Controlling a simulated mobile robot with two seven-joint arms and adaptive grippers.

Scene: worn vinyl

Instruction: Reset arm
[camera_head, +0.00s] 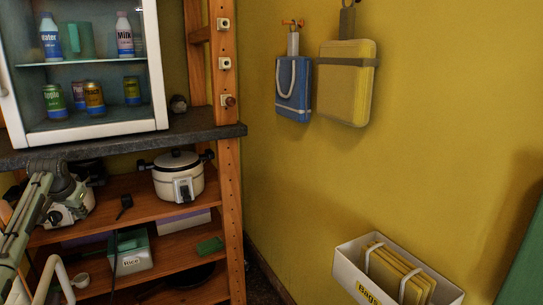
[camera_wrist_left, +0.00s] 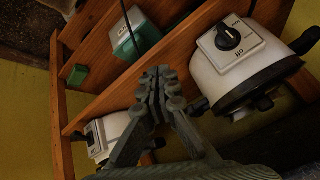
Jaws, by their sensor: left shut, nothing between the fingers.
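My left arm comes in from the left edge in the head view, with its gripper (camera_head: 66,190) in front of the wooden shelf unit, below the dark counter. In the left wrist view the gripper's fingers (camera_wrist_left: 158,88) are together with nothing between them. A white cooker (camera_wrist_left: 232,58) with a black knob is to the right of the fingers in that view, and another white appliance (camera_wrist_left: 108,132) is at lower left. My right gripper is in neither view.
A glass-fronted cabinet (camera_head: 95,128) with bottles and cans stands on the counter (camera_head: 200,135). A white rice cooker (camera_head: 178,178) and a green-lidded box (camera_head: 130,252) are on the shelves. Bags (camera_head: 293,88) hang on the yellow wall; a white bin (camera_head: 350,265) sits lower right.

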